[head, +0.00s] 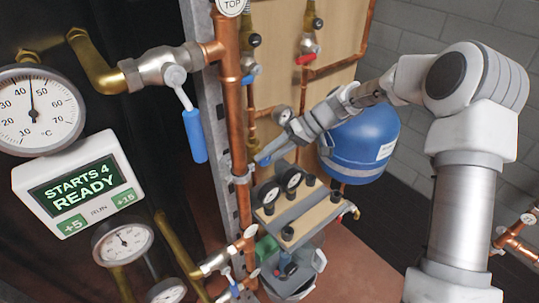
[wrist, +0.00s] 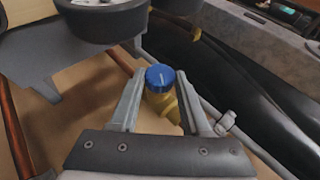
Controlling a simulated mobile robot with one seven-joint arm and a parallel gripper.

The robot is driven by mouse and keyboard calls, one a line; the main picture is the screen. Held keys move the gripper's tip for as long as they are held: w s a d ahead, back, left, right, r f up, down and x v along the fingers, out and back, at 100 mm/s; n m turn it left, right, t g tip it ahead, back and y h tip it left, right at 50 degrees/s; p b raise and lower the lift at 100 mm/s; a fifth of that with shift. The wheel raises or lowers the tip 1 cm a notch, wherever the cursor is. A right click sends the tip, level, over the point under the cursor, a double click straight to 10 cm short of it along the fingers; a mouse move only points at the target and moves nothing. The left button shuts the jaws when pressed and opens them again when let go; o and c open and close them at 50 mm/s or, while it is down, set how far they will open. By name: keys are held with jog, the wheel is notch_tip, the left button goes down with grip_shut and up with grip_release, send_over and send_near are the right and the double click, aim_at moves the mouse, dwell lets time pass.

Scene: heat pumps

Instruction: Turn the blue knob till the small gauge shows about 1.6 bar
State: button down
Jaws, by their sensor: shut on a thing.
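The blue knob (wrist: 160,77) sits on a brass valve body (wrist: 163,103) in the wrist view, with a white line on its top. My gripper (wrist: 159,88) has one finger on each side and is shut on the knob. In the head view my gripper (head: 266,156) reaches in from the right beside the copper pipe, and a little blue shows at its tips. A small gauge (head: 282,115) with a pale dial shows just above my gripper. Its reading is too small to make out.
Two black-rimmed gauges (head: 291,179) stand on a shelf below my gripper. A blue tank (head: 362,140) is behind my arm. A blue-handled lever valve (head: 195,135), a large °C dial (head: 38,108) and a display reading "STARTS 4 READY" (head: 78,184) are at left.

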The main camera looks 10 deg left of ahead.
jog(key=shift+c, duration=1.9)
grip_release()
jog(key=p+v, duration=0.4)
jog(key=v, duration=1.3)
jog(key=shift+d, duration=0.15)
jog(key=shift+r, duration=0.15)
jog(key=s+d+r+m+t+h, duration=0.25)
jog(key=s+r, duration=0.25)
jog(key=s, duration=0.3)
jog(key=s+d+r+m+t+h, duration=0.1)
jog(key=s+d+r+t+h, duration=0.1)
jog(key=s+r+h, duration=0.35)
jog(key=s+d+m+t+h, duration=0.1)
jog(key=s+d+m+t, duration=0.15)
jog(key=s, duration=0.55)
jog(key=s+d+m+t, duration=0.1)
jog(key=s+d+m, duration=0.15)
jog(key=s, duration=0.55)
notch_tip(320, 180, up, 14)
jog(key=d+p, duration=0.1)
jog(key=p, duration=1.3)
jog(key=shift+f+n+t+p, duration=0.2)
jog(key=shift+n+t+p, duration=0.1)
jog(key=shift+n+p, duration=0.1)
jog(key=shift+s+d, duration=0.1)
